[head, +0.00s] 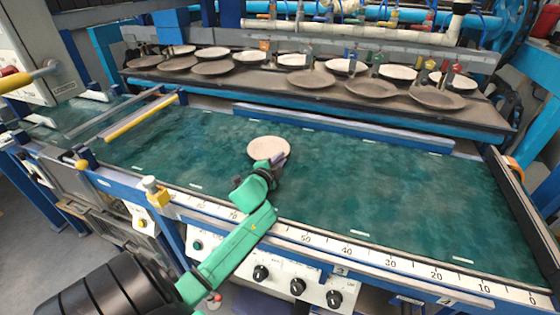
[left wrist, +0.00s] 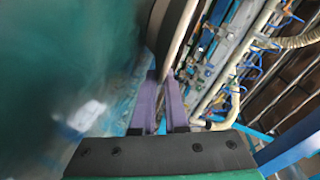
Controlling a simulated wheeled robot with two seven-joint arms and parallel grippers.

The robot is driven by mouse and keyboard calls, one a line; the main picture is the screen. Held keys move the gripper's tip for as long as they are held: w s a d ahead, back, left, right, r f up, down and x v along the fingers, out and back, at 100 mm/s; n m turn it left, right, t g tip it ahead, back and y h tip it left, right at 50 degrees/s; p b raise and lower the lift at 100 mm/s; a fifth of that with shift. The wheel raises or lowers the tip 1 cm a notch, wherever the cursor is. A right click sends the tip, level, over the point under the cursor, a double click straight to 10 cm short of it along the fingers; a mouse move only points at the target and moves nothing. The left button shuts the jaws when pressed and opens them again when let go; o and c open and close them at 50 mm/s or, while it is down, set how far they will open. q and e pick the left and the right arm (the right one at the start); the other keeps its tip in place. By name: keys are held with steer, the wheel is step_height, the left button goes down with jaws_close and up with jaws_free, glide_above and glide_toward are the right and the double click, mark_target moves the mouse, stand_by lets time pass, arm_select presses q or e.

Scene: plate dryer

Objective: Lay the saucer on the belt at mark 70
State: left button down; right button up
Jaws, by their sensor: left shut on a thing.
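A pale round saucer (head: 268,148) shows over the green belt (head: 400,195), left of the belt's middle and toward its far half. My left gripper (head: 277,160) is shut on the saucer's near rim. In the left wrist view the purple fingers (left wrist: 162,105) meet at the edge of the saucer (left wrist: 172,32), which is seen nearly edge-on. I cannot tell whether the saucer touches the belt. The number 70 (head: 233,215) on the scale along the near rail shows just left of my green forearm, which hides part of the scale. My right gripper is not in view.
A raised dark shelf (head: 480,104) behind the belt holds several plates. A blue-grey bar (head: 340,128) runs along the belt's far edge. A yellow-ended bar (head: 140,118) crosses at the left. Knobs (head: 297,286) sit below the near rail. The belt's right part is clear.

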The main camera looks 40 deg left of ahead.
arm_select(q)
steer(key=shift+r, duration=0.1)
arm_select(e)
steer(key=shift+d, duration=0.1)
arm_select(q)
steer(key=c, duration=0.9)
jaws_free()
steer(key=shift+c, duration=0.2)
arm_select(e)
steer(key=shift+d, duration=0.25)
arm_select(q)
steer(key=v, duration=1.2)
steer(key=shift+d, duration=0.1)
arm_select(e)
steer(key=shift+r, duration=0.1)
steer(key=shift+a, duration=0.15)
